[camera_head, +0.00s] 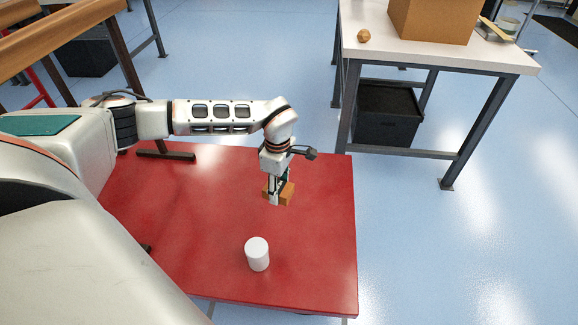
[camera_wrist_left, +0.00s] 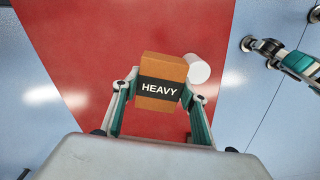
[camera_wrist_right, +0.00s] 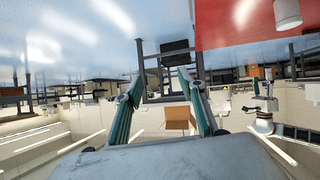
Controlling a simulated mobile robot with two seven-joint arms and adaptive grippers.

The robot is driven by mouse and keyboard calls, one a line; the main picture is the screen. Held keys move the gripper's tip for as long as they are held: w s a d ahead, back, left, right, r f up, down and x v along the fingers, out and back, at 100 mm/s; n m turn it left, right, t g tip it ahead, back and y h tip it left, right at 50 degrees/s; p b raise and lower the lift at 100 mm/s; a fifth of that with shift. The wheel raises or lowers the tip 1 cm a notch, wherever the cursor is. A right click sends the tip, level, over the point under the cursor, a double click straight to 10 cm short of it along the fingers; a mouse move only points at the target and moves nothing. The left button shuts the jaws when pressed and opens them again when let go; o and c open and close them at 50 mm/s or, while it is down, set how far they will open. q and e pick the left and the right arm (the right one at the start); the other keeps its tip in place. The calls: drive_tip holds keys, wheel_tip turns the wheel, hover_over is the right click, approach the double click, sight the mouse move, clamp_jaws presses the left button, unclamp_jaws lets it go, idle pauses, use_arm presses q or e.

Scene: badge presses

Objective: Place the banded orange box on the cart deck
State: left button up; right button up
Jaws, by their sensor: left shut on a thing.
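The orange box (camera_wrist_left: 163,68) has a black band marked HEAVY and sits between the fingers of my left gripper (camera_wrist_left: 162,92). In the head view the box (camera_head: 287,192) is partly hidden by the left gripper (camera_head: 276,190), which is shut on it and points down. Both are over the red cart deck (camera_head: 190,225), right of its middle. I cannot tell how large the gap under the box is. A white cylinder (camera_head: 257,254) stands on the deck, nearer than the box. My right gripper (camera_wrist_right: 160,92) is open and empty, away from the deck.
A white-topped table (camera_head: 430,52) stands beyond the deck on the right, with a large cardboard box (camera_head: 435,20) and a small round brown object (camera_head: 363,36) on it. A black bin (camera_head: 386,115) is below. The deck around the white cylinder is mostly clear.

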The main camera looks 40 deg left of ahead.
use_arm(q)
wheel_tip(320, 180, down, 5)
drive_tip(key=a+n+b, duration=0.1)
drive_tip(key=a+n, duration=0.1)
drive_tip(key=n, duration=0.1)
drive_tip(key=b, duration=0.5)
hover_over(276, 231)
wheel_tip(276, 231, down, 14)
drive_tip(key=shift+s+r, duration=0.1)
drive_tip(key=shift+r, duration=0.05)
drive_tip(key=shift+f, duration=0.25)
drive_tip(key=shift+f+b, duration=0.2)
drive_tip(key=shift+b, duration=0.1)
wheel_tip(276, 231, down, 6)
drive_tip(key=shift+r+b, duration=0.25)
drive_tip(key=shift+b, duration=0.8)
drive_tip(key=shift+w+r, duration=0.2)
drive_tip(key=shift+r, duration=0.05)
drive_tip(key=shift+f, duration=0.2)
drive_tip(key=o, duration=1.4)
use_arm(e)
drive_tip(key=a+m+t+y, duration=0.1)
drive_tip(key=a+m, duration=0.4)
drive_tip(key=a, duration=0.2)
drive_tip(key=shift+s+a+f+y, duration=0.2)
drive_tip(key=shift+s+f+y, duration=0.05)
drive_tip(key=shift+s+y, duration=0.15)
